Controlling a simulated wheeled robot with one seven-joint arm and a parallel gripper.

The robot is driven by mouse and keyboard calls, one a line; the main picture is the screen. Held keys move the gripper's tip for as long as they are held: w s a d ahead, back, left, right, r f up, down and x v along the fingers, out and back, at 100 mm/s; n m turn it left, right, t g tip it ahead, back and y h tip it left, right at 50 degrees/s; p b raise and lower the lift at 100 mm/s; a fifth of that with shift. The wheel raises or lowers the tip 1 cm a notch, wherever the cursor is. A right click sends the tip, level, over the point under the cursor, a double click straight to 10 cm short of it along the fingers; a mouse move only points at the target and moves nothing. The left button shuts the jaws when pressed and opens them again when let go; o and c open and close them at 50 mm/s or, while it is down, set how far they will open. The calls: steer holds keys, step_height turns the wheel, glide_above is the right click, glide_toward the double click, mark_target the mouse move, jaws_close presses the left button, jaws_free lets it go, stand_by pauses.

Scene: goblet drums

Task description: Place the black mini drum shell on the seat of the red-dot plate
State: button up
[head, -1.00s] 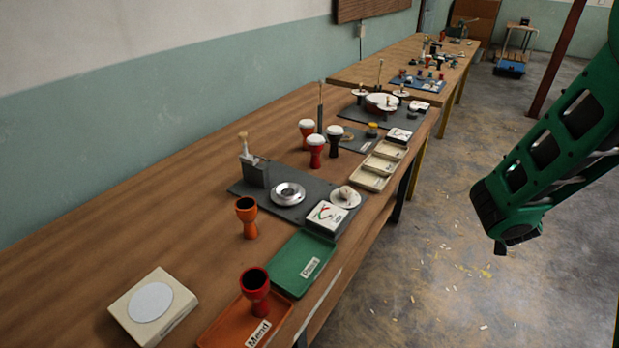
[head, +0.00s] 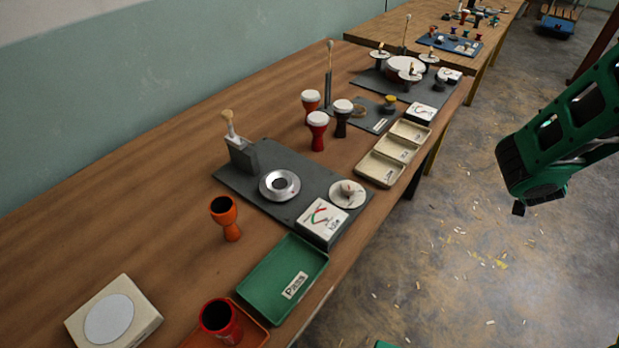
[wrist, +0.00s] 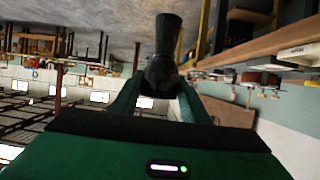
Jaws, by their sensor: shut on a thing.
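In the wrist view my gripper (wrist: 160,92) is shut on the black mini drum shell (wrist: 167,38), a dark goblet shape that stands out beyond the fingers. The fingers cover part of its near end. The head view shows my green arm at the right, over the floor and apart from the benches, but not the held shell. Small coloured drums stand on a blue mat (head: 449,44) on the far bench.
Open floor (head: 450,270) with scattered chips lies right of the benches.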

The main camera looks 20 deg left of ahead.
steer(key=shift+a, duration=0.15)
steer(key=s+a+r+n+y, duration=0.1)
steer(key=s+a+n+y, duration=0.15)
steer(key=a, duration=0.85)
steer(key=s+a+r+n+y, duration=0.2)
steer(key=a+y, duration=0.1)
steer(key=a, duration=0.9)
steer(key=s+a+r+n+y, duration=0.1)
steer(key=s+a+n+y, duration=0.15)
steer(key=a, duration=0.85)
steer(key=s+a+r+n+g+y, duration=0.3)
steer(key=s+a+r+n+y, duration=0.1)
steer(key=s+a, duration=0.95)
steer(key=s+a+r+n+g+y, duration=0.3)
steer(key=s+a+r+n+y, duration=0.1)
steer(key=s+a, duration=0.95)
steer(key=shift+w+d+f, duration=0.75)
steer(key=shift+w+f, duration=1)
steer(key=shift+f, duration=0.05)
steer(key=shift+w+d+f, duration=0.8)
steer(key=shift+w+f, duration=0.9)
steer(key=shift+f, duration=0.15)
steer(key=shift+w+d+f, duration=0.75)
steer(key=shift+w+f, duration=1)
steer(key=shift+f, duration=0.05)
steer(key=o, duration=1.1)
steer(key=shift+h, duration=0.3)
steer(key=shift+c, duration=0.2)
